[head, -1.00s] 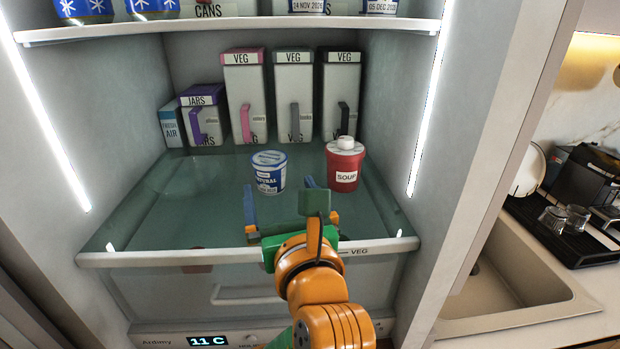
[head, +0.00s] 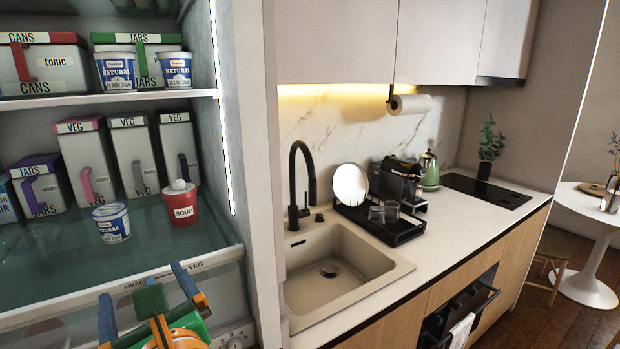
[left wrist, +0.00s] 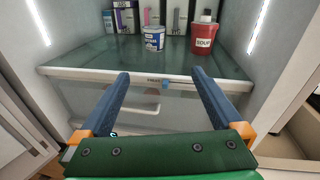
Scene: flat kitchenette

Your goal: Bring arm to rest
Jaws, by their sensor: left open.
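My left gripper (head: 142,296) is open and empty in front of the fridge shelf's front edge, at the lower left of the head view. Its two blue fingers stand wide apart in the left wrist view (left wrist: 163,88), with nothing between them. My right gripper is not in view.
Several storage boxes (head: 85,165) stand at the back of the shelf. More tubs (head: 116,70) stand on the shelf above. Right of the fridge wall (head: 258,160) are a sink (head: 330,275), a black tap (head: 300,180) and a coffee machine (head: 398,183) on a counter.

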